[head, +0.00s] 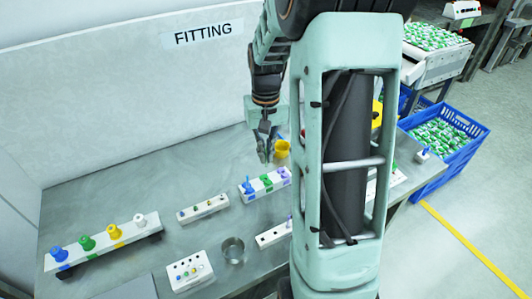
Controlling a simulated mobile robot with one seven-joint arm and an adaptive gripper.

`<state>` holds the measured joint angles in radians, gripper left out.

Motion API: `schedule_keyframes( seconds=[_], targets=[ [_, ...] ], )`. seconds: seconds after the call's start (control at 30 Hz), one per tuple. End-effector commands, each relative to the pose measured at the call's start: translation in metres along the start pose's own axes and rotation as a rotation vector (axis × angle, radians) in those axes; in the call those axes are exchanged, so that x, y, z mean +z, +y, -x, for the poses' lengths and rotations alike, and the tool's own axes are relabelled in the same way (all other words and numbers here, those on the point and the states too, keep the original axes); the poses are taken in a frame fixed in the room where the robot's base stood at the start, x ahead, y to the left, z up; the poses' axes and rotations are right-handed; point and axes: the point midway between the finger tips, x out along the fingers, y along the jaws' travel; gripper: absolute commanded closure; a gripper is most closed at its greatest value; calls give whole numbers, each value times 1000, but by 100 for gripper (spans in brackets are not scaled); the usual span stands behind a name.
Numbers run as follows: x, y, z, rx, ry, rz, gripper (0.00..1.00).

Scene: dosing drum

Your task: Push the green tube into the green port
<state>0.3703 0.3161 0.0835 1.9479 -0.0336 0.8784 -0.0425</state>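My gripper (265,157) hangs above the table, left of a yellow cup and just behind a white block. It is small here, and I cannot tell whether its fingers are open or shut; no green tube shows in it. The white block (250,196) carries blue, green (266,182) and purple parts. A long white bar (101,247) at the left carries blue, green (87,242), yellow and white flanged fittings in a row. I cannot tell which green piece is the tube and which is the port.
A yellow cup (282,149) stands behind the white block. White panels with small coloured parts (203,209) (189,270) and a metal cup (232,250) stand on the table. Blue crates (452,160) stand right. My arm hides the table's right part.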

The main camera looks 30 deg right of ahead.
Motion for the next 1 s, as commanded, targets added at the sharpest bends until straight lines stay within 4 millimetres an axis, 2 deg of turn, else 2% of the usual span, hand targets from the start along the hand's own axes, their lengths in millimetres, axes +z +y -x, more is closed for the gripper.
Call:
schedule_keyframes(
  seconds=[0.5, 1.0],
  targets=[
    [0, 0, -46, 0, -1, -1, 100],
    [0, 0, -51, 0, -1, -1, 100]
  ],
)
